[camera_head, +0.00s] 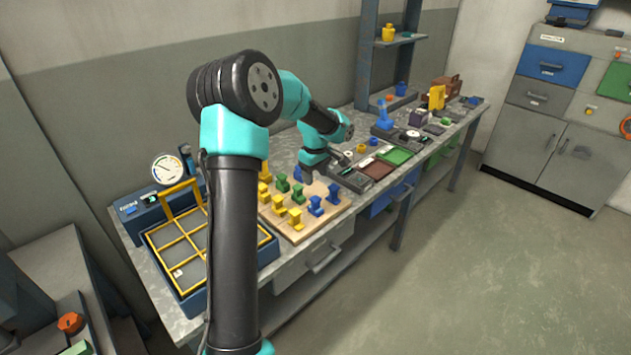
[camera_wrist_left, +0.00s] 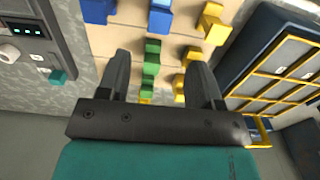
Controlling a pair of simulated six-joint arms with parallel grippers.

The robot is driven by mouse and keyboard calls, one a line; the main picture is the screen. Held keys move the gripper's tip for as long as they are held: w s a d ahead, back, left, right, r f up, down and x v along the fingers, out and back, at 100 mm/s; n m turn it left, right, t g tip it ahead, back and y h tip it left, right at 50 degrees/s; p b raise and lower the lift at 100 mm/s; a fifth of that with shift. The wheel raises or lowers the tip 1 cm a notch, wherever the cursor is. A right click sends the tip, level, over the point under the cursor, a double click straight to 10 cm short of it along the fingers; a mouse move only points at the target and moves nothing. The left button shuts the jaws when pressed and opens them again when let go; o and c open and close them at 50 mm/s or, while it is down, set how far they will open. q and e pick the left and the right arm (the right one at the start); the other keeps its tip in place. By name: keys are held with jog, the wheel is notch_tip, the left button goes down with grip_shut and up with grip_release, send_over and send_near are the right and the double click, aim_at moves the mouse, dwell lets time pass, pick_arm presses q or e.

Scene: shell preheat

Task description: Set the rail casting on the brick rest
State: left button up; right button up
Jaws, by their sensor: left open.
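Several yellow, green and blue castings stand in rows on a tan wooden board (camera_head: 337,204). I cannot tell which of them is the rail casting. My left gripper (camera_head: 308,180) is above the far edge of the board, pointing down. In the left wrist view, my left gripper (camera_wrist_left: 160,78) is open, with nothing gripped. Green castings (camera_wrist_left: 151,62) show between its fingers, with a blue casting (camera_wrist_left: 160,20) beyond and yellow castings (camera_wrist_left: 211,22) to the right. A reddish-brown block (camera_head: 453,84) at the bench's far end may be the brick rest. My right gripper is not in view.
A blue tray with a yellow grid frame (camera_head: 180,246) and a dial gauge (camera_head: 167,169) stand left of the board. Dark trays and a green mat (camera_head: 394,156) lie right of it. A grey shelf post (camera_head: 367,55) rises behind the bench (camera_head: 283,262). The floor in front is clear.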

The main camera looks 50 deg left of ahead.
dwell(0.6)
pick_arm(q)
jog(key=d+f+m+h, duration=0.3)
jog(key=d+f+m, duration=0.5)
jog(key=d+f, duration=1.2)
jog(key=s+d+f+m, duration=0.4)
jog(key=s+d+f, duration=0.1)
jog(key=s+d, duration=0.3)
jog(key=s+d+f+m, duration=0.4)
jog(key=s+d+f, duration=0.1)
jog(key=s+d, duration=0.2)
jog(key=shift+s+d+f+t+h, duration=0.25)
jog(key=shift+s+d+t+h, duration=0.1)
jog(key=shift+s+t+h, duration=0.1)
